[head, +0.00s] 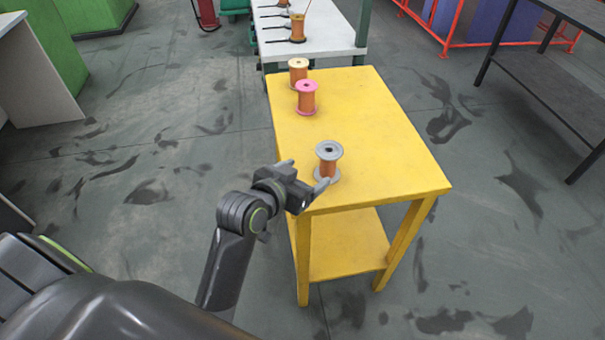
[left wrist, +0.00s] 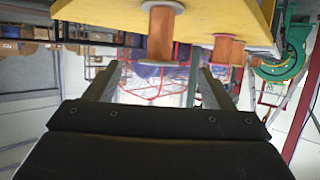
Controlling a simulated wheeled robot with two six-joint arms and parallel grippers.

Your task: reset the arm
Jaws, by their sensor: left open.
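My left gripper (head: 306,178) is at the near left corner of the yellow table (head: 390,150), beside the grey-flanged spool (head: 328,161). Its fingers are open and hold nothing. In the left wrist view the open left gripper (left wrist: 160,85) has its two fingers wide apart. That view looks upside down, with the yellow table (left wrist: 225,12) along the top and a copper-wound spool (left wrist: 161,35) hanging between and beyond the fingers. The left arm reaches in from the lower left of the head view. My right gripper is in neither view.
A pink-flanged spool (head: 307,97) and a cream-topped spool (head: 298,73) stand farther back on the yellow table. A white table (head: 335,35) with spools stands behind. A dark bench (head: 550,70) is at the right. Bare grey floor (head: 150,150) lies left of the table.

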